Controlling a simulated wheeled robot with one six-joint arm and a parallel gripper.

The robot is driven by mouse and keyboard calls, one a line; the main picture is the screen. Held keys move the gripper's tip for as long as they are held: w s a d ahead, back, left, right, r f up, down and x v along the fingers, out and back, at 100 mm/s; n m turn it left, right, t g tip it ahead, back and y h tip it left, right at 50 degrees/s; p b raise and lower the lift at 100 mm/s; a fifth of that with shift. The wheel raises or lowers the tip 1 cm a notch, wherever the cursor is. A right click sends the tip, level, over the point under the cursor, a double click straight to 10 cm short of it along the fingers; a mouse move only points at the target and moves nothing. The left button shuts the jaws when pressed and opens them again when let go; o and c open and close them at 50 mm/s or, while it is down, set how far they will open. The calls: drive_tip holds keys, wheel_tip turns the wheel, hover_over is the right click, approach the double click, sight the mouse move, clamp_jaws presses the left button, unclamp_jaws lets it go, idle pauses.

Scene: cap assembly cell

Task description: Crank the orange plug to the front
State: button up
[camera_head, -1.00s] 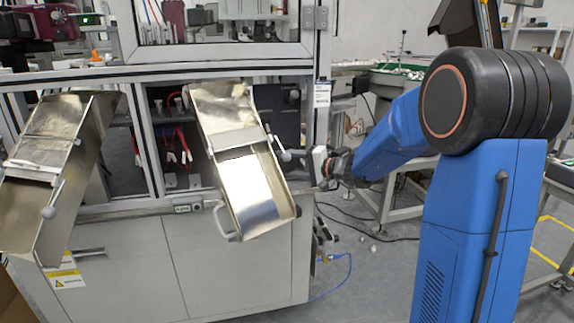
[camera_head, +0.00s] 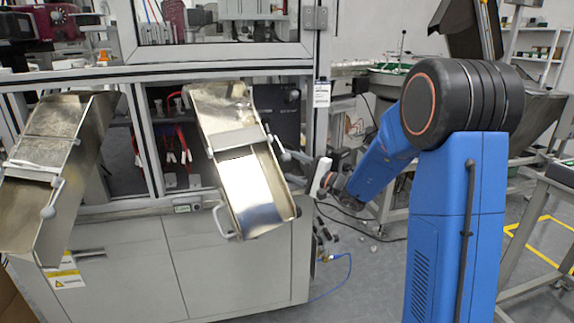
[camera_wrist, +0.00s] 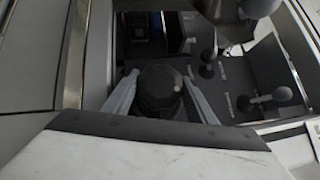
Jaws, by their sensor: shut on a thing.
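My gripper (camera_head: 287,153) reaches left to the open bay behind the right metal chute. In the wrist view its two grey fingers stand on either side of a dark, faceted knob (camera_wrist: 160,88), and the gripper (camera_wrist: 161,100) is shut on it. The knob's underside and its mounting are hidden. I cannot make out an orange plug at the gripper; the dark knob shows no clear orange.
The right chute (camera_head: 255,190) slopes close beside my gripper, and a left chute (camera_head: 45,150) stands farther off. In the wrist view, knobbed levers (camera_wrist: 282,94) rise from a dark panel on the right. A cabinet frame post (camera_head: 316,110) is near my wrist.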

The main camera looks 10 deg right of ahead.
drive_tip(key=o, duration=1.1)
drive_tip(key=shift+c, duration=0.2)
drive_tip(key=n+g+h, duration=0.2)
drive_tip(key=n, duration=0.1)
drive_tip(key=shift+s+d, duration=0.2)
drive_tip(key=shift+d, duration=0.1)
drive_tip(key=r+v, duration=0.1)
drive_tip(key=v, duration=1.6)
drive_tip(key=s+a+f+n+g+h, duration=0.2)
drive_tip(key=s+a, duration=0.4)
drive_tip(key=s, duration=0.4)
drive_tip(key=s+a+f+n+g+h, duration=0.1)
drive_tip(key=s+a+f+n+g, duration=0.2)
drive_tip(key=s+a+g, duration=0.3)
drive_tip(key=s+a+f, duration=0.1)
drive_tip(key=s, duration=0.3)
drive_tip(key=shift+s+f+h, duration=0.15)
drive_tip(key=shift+f+h, duration=0.2)
drive_tip(key=shift+h, duration=0.05)
